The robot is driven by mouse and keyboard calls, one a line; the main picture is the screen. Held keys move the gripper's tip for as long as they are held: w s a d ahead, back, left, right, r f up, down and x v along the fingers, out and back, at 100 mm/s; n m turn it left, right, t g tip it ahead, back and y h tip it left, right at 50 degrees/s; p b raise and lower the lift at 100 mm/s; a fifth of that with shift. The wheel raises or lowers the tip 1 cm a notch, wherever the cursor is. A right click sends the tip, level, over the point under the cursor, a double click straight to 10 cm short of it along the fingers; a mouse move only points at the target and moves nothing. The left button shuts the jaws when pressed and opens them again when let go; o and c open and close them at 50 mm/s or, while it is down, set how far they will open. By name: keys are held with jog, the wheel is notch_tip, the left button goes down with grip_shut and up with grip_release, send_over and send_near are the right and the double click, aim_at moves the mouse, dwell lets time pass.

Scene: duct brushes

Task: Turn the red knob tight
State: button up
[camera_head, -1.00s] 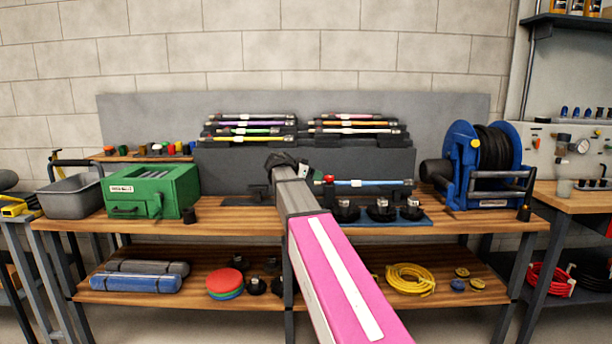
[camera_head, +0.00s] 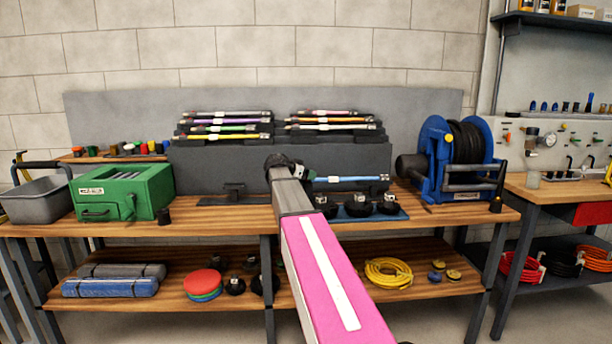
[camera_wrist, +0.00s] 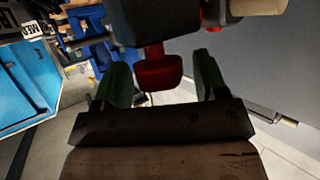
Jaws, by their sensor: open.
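The red knob (camera_wrist: 158,72) shows in the wrist view below a dark block, between the two green fingers of my gripper (camera_wrist: 161,80). The fingers are apart, one on each side of it, with visible gaps, and I see no contact. In the head view my gripper (camera_head: 278,163) is at the end of my pink arm, over the workbench in front of the dark rack. The red knob is hidden behind my arm there. A blue rod (camera_head: 350,179) lies level just right of my gripper.
The bench (camera_head: 215,222) also holds a green box (camera_head: 125,192), a grey bin (camera_head: 42,200), a blue hose reel (camera_head: 437,150) and black round brush heads (camera_head: 359,207) close to my arm. The rack (camera_head: 222,170) stands behind. Bare wood lies left of my arm.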

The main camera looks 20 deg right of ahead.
jog(key=c, duration=0.9)
jog(key=shift+o, duration=0.3)
jog(key=shift+w+m+g, duration=0.2)
jog(key=shift+m+g, duration=0.4)
jog(key=shift+g, duration=0.1)
jog(key=shift+s+m+g+h, duration=0.15)
jog(key=shift+m+g+h, duration=0.35)
jog(key=shift+m+g, duration=0.55)
jog(key=o, duration=0.8)
jog(key=shift+o, duration=0.2)
jog(key=v, duration=1)
jog(key=shift+a+r, duration=0.2)
jog(key=shift+a, duration=0.1)
